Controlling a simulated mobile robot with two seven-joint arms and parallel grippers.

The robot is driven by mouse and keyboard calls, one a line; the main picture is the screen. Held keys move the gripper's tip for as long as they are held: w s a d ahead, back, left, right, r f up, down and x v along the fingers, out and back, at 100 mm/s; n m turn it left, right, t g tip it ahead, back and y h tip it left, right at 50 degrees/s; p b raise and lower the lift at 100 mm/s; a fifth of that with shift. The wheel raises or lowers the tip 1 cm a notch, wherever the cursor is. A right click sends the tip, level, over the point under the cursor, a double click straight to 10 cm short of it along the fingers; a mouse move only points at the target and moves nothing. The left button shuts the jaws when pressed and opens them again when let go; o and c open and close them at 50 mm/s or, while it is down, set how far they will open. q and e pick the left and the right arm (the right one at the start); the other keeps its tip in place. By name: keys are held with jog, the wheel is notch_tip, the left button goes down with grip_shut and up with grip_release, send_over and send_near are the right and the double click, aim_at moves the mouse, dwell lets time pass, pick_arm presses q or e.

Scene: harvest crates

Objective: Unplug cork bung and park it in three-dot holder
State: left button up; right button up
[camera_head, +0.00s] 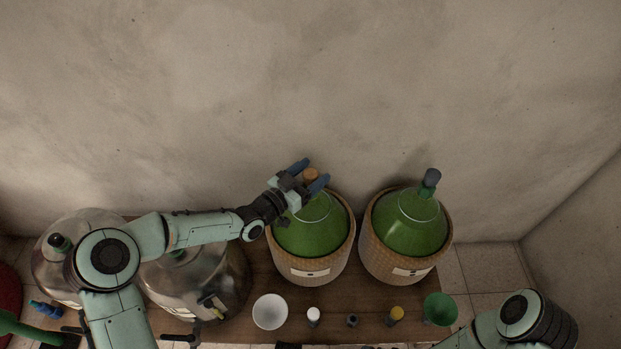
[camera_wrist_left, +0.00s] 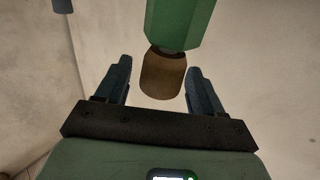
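The cork bung (camera_head: 311,175) is a tan-brown plug at the top of the left green demijohn (camera_head: 312,238), which sits in a wicker basket. In the left wrist view the cork (camera_wrist_left: 162,76) meets the green neck (camera_wrist_left: 180,24). My left gripper (camera_head: 309,173) is open around the cork, one blue finger on each side. The left wrist view shows gaps between the cork and both fingers (camera_wrist_left: 160,84). In the head view, my left gripper partly hides the bottle's neck. My right arm enters at the lower right, but its gripper is out of view. I cannot make out a three-dot holder.
A second green demijohn (camera_head: 410,226) with a dark stopper (camera_head: 430,178) stands to the right. A white bowl (camera_head: 270,311), several small items and a green funnel (camera_head: 440,309) line the wooden table's front. The wall is behind.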

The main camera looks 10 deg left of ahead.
pick_arm(q)
jog(key=c, duration=0.8)
jog(key=shift+r, duration=0.15)
jog(key=shift+c, duration=0.2)
notch_tip(320, 180, up, 20)
jog(key=p, duration=0.5)
pick_arm(e)
jog(key=s+a+r+g+y, duration=0.1)
jog(key=s+a+r+g, duration=0.1)
jog(key=s+r, duration=0.4)
jog(key=shift+s+a+n, duration=0.3)
jog(key=shift+s+a, duration=0.35)
jog(key=shift+a, duration=0.05)
jog(key=shift+r, duration=0.15)
pick_arm(q)
jog(key=shift+r+p, duration=2.65)
jog(key=shift+p, duration=0.1)
pick_arm(e)
jog(key=shift+w+r, duration=0.25)
jog(key=shift+r, duration=1.1)
jog(key=shift+w+r, duration=0.2)
jog(key=shift+r, duration=1.1)
